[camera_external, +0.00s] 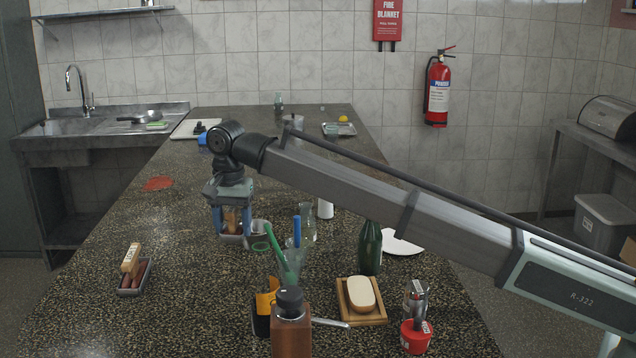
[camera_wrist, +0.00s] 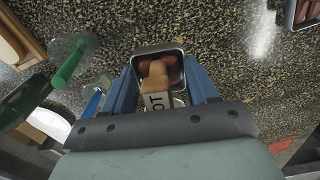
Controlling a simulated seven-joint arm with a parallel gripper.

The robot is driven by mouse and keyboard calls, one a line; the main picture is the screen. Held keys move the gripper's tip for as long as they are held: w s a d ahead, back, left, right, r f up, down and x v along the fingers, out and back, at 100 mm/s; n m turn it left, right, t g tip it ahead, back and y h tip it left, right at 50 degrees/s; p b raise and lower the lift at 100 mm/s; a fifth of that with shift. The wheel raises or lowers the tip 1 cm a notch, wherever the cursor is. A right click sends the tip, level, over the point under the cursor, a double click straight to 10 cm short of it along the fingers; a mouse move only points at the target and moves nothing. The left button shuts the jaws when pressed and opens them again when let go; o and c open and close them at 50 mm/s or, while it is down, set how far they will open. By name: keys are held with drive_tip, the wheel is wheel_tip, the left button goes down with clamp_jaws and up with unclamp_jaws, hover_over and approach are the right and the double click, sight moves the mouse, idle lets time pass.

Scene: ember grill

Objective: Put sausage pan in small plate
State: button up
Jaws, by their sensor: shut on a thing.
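My gripper (camera_external: 232,222) is shut on the wooden handle (camera_wrist: 156,82) of a metal sausage pan (camera_wrist: 174,55). The handle carries dark lettering, and brown sausages lie in the pan. The pan also shows low under my fingers in the external view (camera_external: 231,239); I cannot tell whether it touches the counter. A second sausage pan (camera_external: 135,278) with an upright wooden handle stands at the left; part of it shows at the top right of the wrist view (camera_wrist: 303,14). A white plate (camera_external: 403,244) lies right of the green bottle, which partly hides it.
The green bottle (camera_external: 370,250) and soap on a wooden tray (camera_external: 345,310) stand farther right.

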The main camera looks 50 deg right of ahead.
drive_tip(key=w+d+r, duration=0.1)
drive_tip(key=d+r, duration=0.1)
drive_tip(key=d, duration=0.9)
drive_tip(key=w+d+r, duration=0.1)
drive_tip(key=d+r, duration=0.1)
drive_tip(key=d, duration=1)
drive_tip(key=n, duration=0.2)
hover_over(400, 243)
wheel_tip(400, 243, down, 4)
drive_tip(key=shift+a+f, duration=0.1)
drive_tip(key=shift+f, duration=4.65)
drive_tip(key=shift+f, duration=0.15)
drive_tip(key=o, duration=1.2)
wheel_tip(400, 243, up, 12)
